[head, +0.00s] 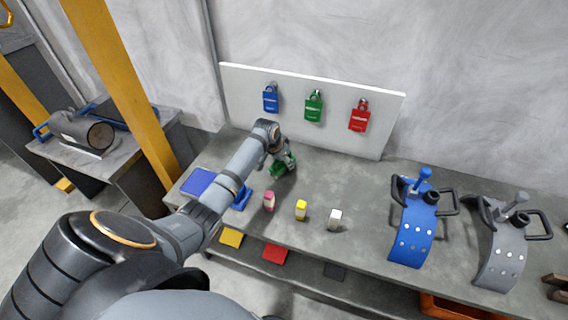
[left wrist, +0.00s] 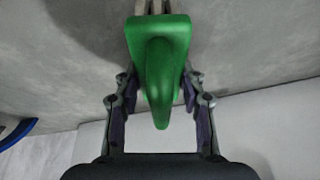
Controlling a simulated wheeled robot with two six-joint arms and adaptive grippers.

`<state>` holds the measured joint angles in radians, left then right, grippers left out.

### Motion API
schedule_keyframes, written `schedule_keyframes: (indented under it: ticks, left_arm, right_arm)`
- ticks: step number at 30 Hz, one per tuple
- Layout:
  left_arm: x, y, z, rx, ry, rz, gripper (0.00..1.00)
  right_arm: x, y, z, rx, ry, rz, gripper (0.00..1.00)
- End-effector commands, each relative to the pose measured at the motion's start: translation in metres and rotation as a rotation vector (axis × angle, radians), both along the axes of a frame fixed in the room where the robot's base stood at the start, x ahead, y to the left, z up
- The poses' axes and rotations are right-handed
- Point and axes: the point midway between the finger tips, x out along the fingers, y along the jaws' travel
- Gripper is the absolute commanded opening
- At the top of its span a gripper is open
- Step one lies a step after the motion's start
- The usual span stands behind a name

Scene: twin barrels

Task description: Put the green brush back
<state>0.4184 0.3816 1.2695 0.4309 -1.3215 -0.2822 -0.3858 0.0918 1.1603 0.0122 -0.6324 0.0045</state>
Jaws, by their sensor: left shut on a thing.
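The green brush (head: 285,168) is at the back left of the workbench, below the white board. My left gripper (head: 278,154) is shut on it, and the gripper partly covers it in the head view. In the left wrist view the brush's smooth green handle (left wrist: 158,50) lies between the two fingers of my left gripper (left wrist: 154,95), with pale bristles at the top edge. I cannot tell whether the bristles touch the bench. My right gripper is not in view.
A white board (head: 385,110) holds blue, green (head: 314,106) and red padlocks. A blue mat (head: 197,181) and a blue object (head: 241,198) lie by my arm. Pink, yellow and white small blocks stand in front. Blue (head: 413,232) and grey curved plates stand right. Bench between is clear.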

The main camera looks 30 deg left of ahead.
Motion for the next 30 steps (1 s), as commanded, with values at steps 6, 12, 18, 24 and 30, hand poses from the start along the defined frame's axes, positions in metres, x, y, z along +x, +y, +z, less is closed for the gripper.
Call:
schedule_keyframes:
  ticks: [6,12,18,24,30]
  left_arm:
    - [0.0,0.0,0.001,0.001,-0.001,0.0,0.15]
    - [0.0,0.0,-0.002,0.001,0.0,0.0,0.57]
    - [0.0,0.0,-0.001,0.001,0.0,0.0,0.63]
    - [0.0,0.0,0.003,0.001,-0.001,0.0,0.63]
    - [-0.015,0.003,0.041,0.004,-0.003,0.0,0.63]
  right_arm:
    - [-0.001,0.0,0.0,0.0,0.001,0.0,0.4]
    - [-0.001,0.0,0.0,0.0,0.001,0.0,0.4]
    - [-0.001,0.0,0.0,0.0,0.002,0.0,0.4]
    - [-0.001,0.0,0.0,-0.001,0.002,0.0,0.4]
    - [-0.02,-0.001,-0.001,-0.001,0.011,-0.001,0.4]
